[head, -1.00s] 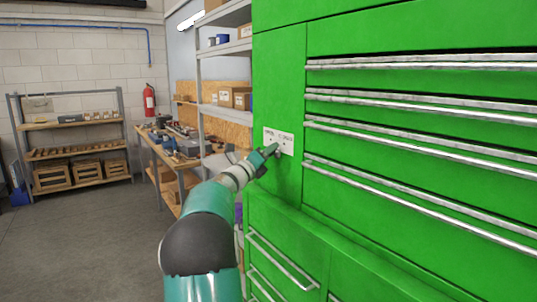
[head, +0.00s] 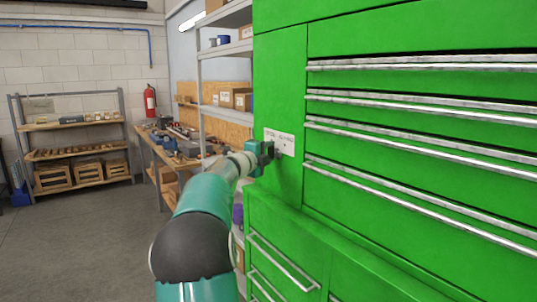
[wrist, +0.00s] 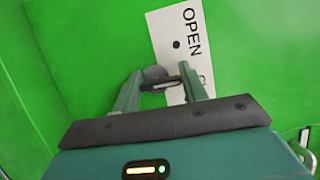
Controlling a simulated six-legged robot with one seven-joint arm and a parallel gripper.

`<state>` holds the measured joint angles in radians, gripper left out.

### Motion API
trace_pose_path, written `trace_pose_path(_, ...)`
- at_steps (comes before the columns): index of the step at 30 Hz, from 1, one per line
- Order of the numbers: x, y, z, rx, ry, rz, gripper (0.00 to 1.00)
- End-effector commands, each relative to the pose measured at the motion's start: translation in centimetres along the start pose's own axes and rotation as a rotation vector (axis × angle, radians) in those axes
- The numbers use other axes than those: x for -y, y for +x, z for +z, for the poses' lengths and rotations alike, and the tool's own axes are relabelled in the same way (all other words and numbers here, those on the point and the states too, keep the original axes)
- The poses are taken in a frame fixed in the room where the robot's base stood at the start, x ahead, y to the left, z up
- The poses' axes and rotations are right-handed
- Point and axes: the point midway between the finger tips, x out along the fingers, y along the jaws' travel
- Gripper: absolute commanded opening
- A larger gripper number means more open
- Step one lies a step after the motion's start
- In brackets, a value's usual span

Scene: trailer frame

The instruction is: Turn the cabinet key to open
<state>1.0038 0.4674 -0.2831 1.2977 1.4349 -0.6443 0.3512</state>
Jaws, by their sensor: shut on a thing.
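The green cabinet (head: 345,165) fills the right side of the head view. A white label plate (head: 287,143) is on its left panel; in the wrist view the plate (wrist: 178,25) reads OPEN beside a dark dot, with a second word mostly hidden by a finger. The key (wrist: 158,77) has a rounded grey head and sits at the plate's edge, between my fingers. My gripper (wrist: 162,85) is shut on the key; it also shows at the plate in the head view (head: 276,151). The lock behind the key is hidden.
Drawers with long metal handles (head: 420,103) lie right of the plate. Lower drawer handles (head: 283,258) stick out below. A workbench (head: 160,165) and a shelf unit (head: 215,75) stand left of the cabinet. The floor (head: 85,245) at the left is clear.

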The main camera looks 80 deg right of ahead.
Motion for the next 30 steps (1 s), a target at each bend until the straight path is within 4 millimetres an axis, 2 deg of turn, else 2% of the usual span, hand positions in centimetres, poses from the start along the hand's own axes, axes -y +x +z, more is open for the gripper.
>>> trace_pose_path(18, -0.22, 0.23, 0.57, 0.0, -0.521, 0.219, 0.2)
trace_pose_path(30, -0.42, 0.26, 0.73, 0.001, -0.733, 0.305, 0.2)
